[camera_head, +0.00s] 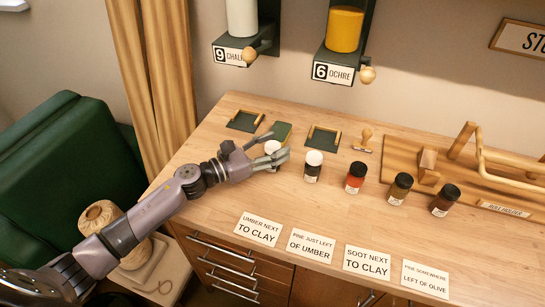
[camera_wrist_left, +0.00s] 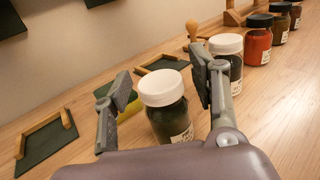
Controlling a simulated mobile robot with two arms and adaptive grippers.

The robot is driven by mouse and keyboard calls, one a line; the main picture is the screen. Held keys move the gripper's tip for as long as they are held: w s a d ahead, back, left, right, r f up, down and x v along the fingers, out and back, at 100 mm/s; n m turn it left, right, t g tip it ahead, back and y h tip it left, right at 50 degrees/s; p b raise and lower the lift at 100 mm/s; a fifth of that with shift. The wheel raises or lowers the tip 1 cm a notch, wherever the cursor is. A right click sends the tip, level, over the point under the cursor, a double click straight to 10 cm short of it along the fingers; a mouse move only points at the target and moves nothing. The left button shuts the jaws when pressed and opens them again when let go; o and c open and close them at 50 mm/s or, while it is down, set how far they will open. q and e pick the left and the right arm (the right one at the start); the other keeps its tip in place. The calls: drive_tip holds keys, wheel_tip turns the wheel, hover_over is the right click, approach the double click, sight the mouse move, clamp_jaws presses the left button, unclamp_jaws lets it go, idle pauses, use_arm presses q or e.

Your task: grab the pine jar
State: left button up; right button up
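A jar with a white lid and dark green contents (camera_wrist_left: 170,118), which looks like the pine jar, stands upright on the table. In the head view only its white lid (camera_head: 272,147) shows clearly, with my gripper hiding most of the rest. My left gripper (camera_wrist_left: 160,72) is open, with one finger on each side of this jar. In the wrist view a small gap shows between the jar and each finger. The jar's label is too small to read. My right gripper is not in view.
A row of jars runs to the right: a white-lidded dark jar (camera_head: 312,174), a red jar (camera_head: 355,180), then two darker jars (camera_head: 399,191) (camera_head: 443,203). Green trays (camera_head: 323,137) and a stamp (camera_head: 363,139) lie behind. Printed cards (camera_head: 258,229) line the front.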

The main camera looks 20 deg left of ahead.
use_arm(q)
drive_tip(key=c, duration=1.2)
